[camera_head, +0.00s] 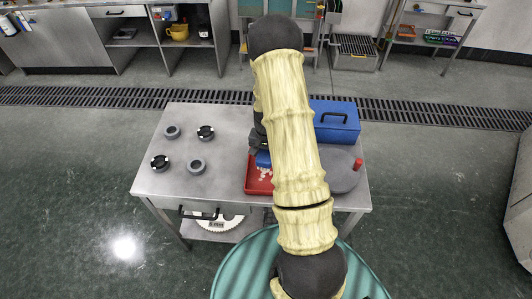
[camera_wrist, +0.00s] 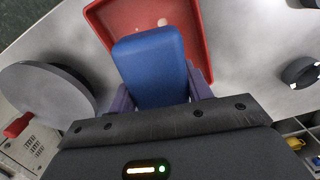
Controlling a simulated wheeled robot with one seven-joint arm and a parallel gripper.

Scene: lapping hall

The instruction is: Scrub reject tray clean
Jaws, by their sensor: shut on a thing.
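The red tray (camera_head: 249,182) lies on the metal table, partly behind my arm in the head view. It also shows in the wrist view (camera_wrist: 203,32). White bits or spots (camera_head: 265,174) lie on its floor, and a few show in the wrist view (camera_wrist: 162,21). My gripper (camera_wrist: 160,88) is shut on a blue block (camera_wrist: 150,60), with a purple finger on each side. The block is over the tray; I cannot tell whether it touches the tray floor. In the head view my arm hides most of the gripper, and only a little of the block (camera_head: 263,159) shows.
On the metal table (camera_head: 225,120), several dark and grey rings (camera_head: 196,166) stand left of the tray. A grey round plate (camera_head: 342,178) with a red knob (camera_head: 358,164) is right of it. A blue toolbox (camera_head: 337,124) stands behind. The table's front left is clear.

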